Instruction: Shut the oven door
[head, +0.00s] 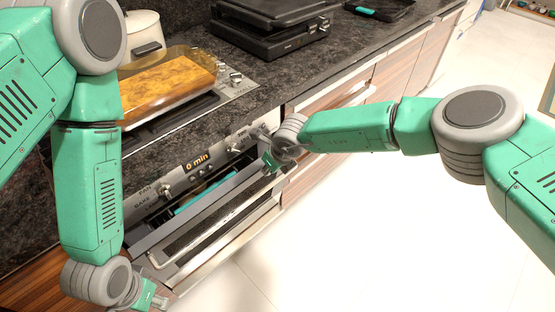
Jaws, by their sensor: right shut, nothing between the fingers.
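The oven front stands below the counter, with a control panel (197,163) reading "0 min" and several knobs. The oven door (215,226) is partly open and tilted outward. A dark gap shows behind its top edge, with something teal (205,192) inside. My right gripper (270,162) is shut and empty at the right end of the door's upper edge, close to the panel; I cannot tell whether it touches. My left gripper (152,297) is low at the left, in front of the door's lower left corner. Its fingers are too small to read.
On the counter (290,80) a glass dish with orange-brown food (168,84) sits on the cooktop (235,88). A white pot (142,32) and a black grill appliance (272,28) stand behind. Wooden cabinets (400,68) continue to the right. The pale floor (350,235) in front is clear.

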